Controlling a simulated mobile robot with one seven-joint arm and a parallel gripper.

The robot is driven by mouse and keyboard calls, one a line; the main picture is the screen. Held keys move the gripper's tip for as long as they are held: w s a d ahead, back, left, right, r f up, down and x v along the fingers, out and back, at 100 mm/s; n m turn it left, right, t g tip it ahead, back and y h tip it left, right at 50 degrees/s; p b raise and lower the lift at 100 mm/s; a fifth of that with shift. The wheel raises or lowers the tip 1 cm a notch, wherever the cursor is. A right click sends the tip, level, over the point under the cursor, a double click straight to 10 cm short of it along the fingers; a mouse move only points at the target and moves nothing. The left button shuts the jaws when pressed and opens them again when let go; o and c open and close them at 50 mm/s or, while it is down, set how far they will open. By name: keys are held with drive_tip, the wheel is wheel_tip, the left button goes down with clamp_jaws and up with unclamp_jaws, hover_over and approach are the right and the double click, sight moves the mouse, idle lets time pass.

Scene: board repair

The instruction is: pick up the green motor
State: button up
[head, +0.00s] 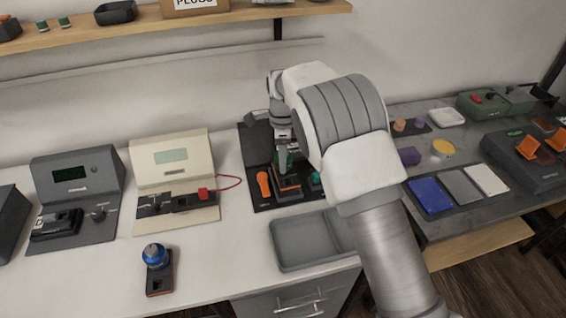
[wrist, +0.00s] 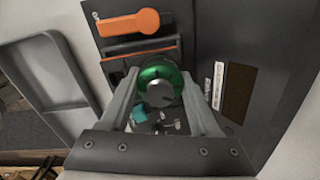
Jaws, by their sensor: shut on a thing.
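The green motor (wrist: 158,84) is a round green part with a dark grey top, seen between my gripper's two fingers in the wrist view. My gripper (wrist: 163,92) is shut on it, with one finger on each side. In the head view the gripper (head: 284,160) points down over the dark station, and only a sliver of green shows there. The motor is at or just above a dark block with an orange stripe (head: 288,190); I cannot tell whether they touch.
An orange lever (head: 263,184) stands just left of the gripper. A grey tray (head: 305,250) lies in front. A blue-topped part (head: 155,256) stands in a dark holder at front left. Two meter units (head: 75,190) (head: 175,165) stand at left.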

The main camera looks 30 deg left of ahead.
drive_tip(key=s+d+r+p, duration=0.1)
drive_tip(key=d+r, duration=0.7)
drive_tip(key=d, duration=0.3)
drive_tip(key=shift+d, duration=0.35)
drive_tip(key=shift+s, duration=0.1)
